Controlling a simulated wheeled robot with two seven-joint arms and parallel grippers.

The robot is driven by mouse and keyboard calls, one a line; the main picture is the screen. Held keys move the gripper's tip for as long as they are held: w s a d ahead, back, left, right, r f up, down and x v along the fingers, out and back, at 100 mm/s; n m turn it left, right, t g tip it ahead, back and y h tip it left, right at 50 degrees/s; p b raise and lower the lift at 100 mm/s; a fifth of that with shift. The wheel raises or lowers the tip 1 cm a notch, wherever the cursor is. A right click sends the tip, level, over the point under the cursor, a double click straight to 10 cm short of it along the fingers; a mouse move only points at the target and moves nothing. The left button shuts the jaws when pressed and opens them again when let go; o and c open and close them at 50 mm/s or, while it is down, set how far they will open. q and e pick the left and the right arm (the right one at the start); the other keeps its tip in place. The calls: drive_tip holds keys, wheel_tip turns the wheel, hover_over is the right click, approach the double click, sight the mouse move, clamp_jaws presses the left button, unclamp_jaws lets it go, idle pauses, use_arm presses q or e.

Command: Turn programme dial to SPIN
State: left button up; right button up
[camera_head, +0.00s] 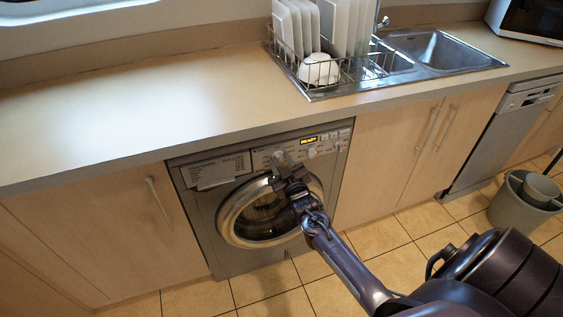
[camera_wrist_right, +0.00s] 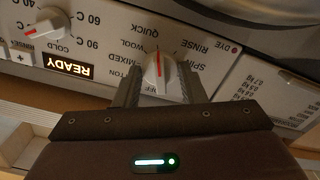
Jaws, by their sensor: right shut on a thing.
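The programme dial (camera_wrist_right: 158,72) is a pale knob with a red line, set in the washing machine's panel. My right gripper (camera_wrist_right: 158,88) is shut on it, one finger on each side. In this upside-down wrist view the red line stands nearly upright, and labels such as QUICK, WOOL, MIXED, RINSE and SPIN surround the dial. The line's exact setting is hard to tell. In the head view my right gripper (camera_head: 283,168) reaches the panel of the washing machine (camera_head: 208,222) and largely hides the dial. My left gripper is not in view.
The READY display (camera_wrist_right: 68,66) and a temperature dial (camera_wrist_right: 47,22) are beside the programme dial. The round door (camera_head: 232,222) lies just below my gripper. The worktop (camera_head: 130,110) overhangs the machine. A grey bin (camera_head: 510,210) stands on the tiles at right.

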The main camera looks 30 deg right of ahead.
drive_tip(key=m, duration=0.4)
drive_tip(key=shift+m+p, duration=0.3)
drive_tip(key=m, duration=0.3)
drive_tip(key=shift+m, duration=0.4)
drive_tip(key=m+p, duration=0.1)
drive_tip(key=m, duration=0.3)
drive_tip(key=shift+a, duration=0.1)
drive_tip(key=shift+m+p, duration=0.4)
drive_tip(key=shift+m, duration=1.7)
drive_tip(key=o, duration=1)
